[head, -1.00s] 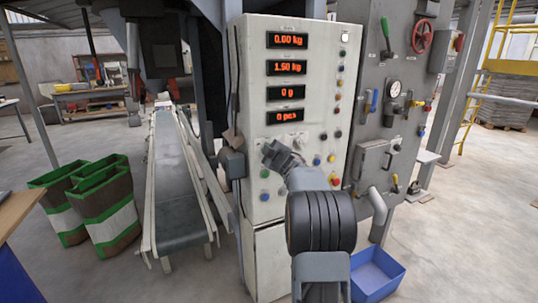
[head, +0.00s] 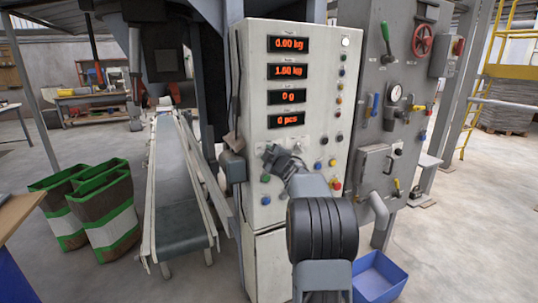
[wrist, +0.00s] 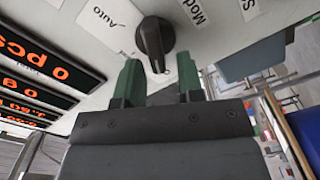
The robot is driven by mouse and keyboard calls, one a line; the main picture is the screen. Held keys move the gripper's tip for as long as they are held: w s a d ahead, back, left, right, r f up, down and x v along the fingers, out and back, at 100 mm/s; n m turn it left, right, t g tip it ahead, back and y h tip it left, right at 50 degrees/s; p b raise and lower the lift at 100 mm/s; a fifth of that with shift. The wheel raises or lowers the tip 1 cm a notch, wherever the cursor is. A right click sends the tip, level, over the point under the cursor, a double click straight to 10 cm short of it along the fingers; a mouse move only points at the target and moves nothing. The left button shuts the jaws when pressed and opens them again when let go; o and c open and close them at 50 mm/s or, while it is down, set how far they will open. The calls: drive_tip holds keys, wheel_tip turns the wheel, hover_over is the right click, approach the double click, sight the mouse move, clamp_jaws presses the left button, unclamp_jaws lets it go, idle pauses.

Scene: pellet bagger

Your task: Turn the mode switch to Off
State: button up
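The mode switch (wrist: 154,40) is a dark rotary knob on the pale panel, seen in the wrist view. Its narrow end with a light mark points down in the picture, toward my gripper. An "Auto" label is to its left, and a partly cut-off "Mod…" label is to its right. No "Off" label is readable. My gripper (wrist: 158,63) is open, its two green fingers apart, with the knob's lower end at the gap between the tips. I cannot tell whether they touch it. In the head view my gripper (head: 272,156) is close to the panel and hides the switch.
The control cabinet (head: 255,200) carries red digital displays (head: 288,70) and several coloured buttons. A conveyor (head: 180,200) and green-rimmed bags (head: 108,225) stand to the left. A blue bin (head: 378,278) is on the floor at right, below a grey machine with valves and levers.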

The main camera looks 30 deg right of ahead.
drive_tip(key=shift+o, duration=0.2)
drive_tip(key=s+a+b, duration=0.1)
drive_tip(key=s+a, duration=0.1)
drive_tip(key=s, duration=1.1)
drive_tip(key=shift+s, duration=0.4)
drive_tip(key=shift+d, duration=0.15)
